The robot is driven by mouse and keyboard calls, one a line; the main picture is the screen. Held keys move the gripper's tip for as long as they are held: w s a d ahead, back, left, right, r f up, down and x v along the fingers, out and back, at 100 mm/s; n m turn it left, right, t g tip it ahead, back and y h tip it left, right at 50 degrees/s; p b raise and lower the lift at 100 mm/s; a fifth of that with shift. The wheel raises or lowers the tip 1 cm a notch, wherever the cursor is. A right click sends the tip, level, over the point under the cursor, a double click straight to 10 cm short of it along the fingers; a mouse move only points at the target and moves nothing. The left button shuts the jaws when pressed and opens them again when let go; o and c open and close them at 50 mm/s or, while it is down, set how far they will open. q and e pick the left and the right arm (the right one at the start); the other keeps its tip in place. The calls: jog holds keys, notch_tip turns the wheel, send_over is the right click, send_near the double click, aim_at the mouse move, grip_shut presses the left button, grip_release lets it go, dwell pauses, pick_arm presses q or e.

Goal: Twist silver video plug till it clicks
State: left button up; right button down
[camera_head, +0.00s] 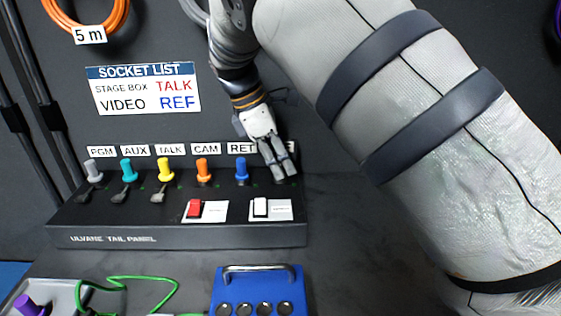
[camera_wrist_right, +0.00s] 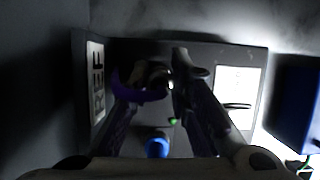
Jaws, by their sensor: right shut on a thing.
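My right gripper (camera_head: 278,172) reaches down to the right end of the tail panel (camera_head: 180,237), at the last socket in the row. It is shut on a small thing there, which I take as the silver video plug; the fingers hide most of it. In the right wrist view the fingertips (camera_wrist_right: 160,82) close around it beside the REF label (camera_wrist_right: 97,83), with a bright glint (camera_wrist_right: 171,85) between them. A dark purple curved part (camera_wrist_right: 140,88) shows by one fingertip. Whether the plug is fully seated or turned cannot be told. My left gripper is out of view.
Grey (camera_head: 94,170), teal (camera_head: 128,170), yellow (camera_head: 166,169), orange (camera_head: 204,171) and blue (camera_head: 241,170) plugs stand left of my gripper. A blue box (camera_head: 256,280) and green cable (camera_head: 150,308) lie nearer.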

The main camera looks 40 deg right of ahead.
jog(key=shift+f+m+g, duration=0.2)
jog(key=shift+m+g, duration=0.2)
jog(key=shift+m, duration=0.5)
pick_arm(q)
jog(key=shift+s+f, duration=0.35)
pick_arm(e)
jog(key=shift+r+m+y, duration=0.1)
jog(key=shift+m+y, duration=0.3)
jog(key=shift+m, duration=0.2)
pick_arm(q)
jog(key=shift+b, duration=0.3)
pick_arm(e)
jog(key=shift+m+g, duration=0.3)
jog(key=shift+m, duration=0.3)
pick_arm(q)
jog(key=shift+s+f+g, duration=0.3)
pick_arm(e)
jog(key=shift+m+y, duration=0.6)
jog(key=shift+m, duration=0.5)
